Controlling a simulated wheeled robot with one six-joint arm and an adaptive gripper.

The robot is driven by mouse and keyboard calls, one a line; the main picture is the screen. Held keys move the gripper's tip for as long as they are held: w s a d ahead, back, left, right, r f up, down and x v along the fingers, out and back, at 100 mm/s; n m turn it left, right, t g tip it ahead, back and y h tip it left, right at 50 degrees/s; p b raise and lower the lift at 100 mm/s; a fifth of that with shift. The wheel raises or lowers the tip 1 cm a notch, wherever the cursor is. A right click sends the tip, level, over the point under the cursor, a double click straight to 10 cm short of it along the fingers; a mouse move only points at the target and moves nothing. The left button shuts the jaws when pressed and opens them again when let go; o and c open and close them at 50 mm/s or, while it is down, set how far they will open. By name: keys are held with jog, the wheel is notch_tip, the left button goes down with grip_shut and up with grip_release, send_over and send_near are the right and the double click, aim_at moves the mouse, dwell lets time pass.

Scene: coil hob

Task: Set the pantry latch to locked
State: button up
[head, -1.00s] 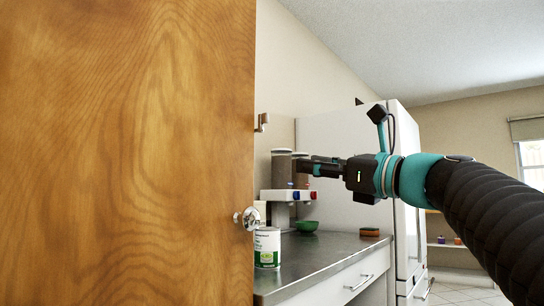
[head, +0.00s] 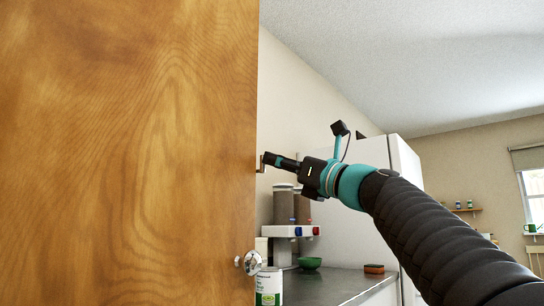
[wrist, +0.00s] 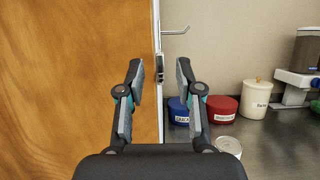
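The brown wooden pantry door (head: 130,150) fills the left of the head view and also shows in the wrist view (wrist: 75,70). A small metal latch piece (head: 260,164) sticks out at its edge. In the wrist view a thin metal lever (wrist: 176,31) points right from the door edge, above a metal fitting (wrist: 160,66) on that edge. I cannot tell whether the latch is locked. My gripper (wrist: 160,75) is open and empty, its fingers apart on both sides of the fitting in the picture. In the head view my gripper (head: 268,159) is close to the latch piece; contact is unclear.
A round door knob (head: 251,262) sits below the latch. Behind the door edge, a counter (head: 325,285) holds a can (head: 268,288), a green bowl (head: 309,263) and a dispenser (head: 290,231). Blue (wrist: 178,110) and red (wrist: 221,108) canisters stand right of the door. A white fridge (head: 400,160) stands behind.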

jog(key=shift+x, duration=1.3)
jog(key=shift+c, duration=0.2)
grip_shut()
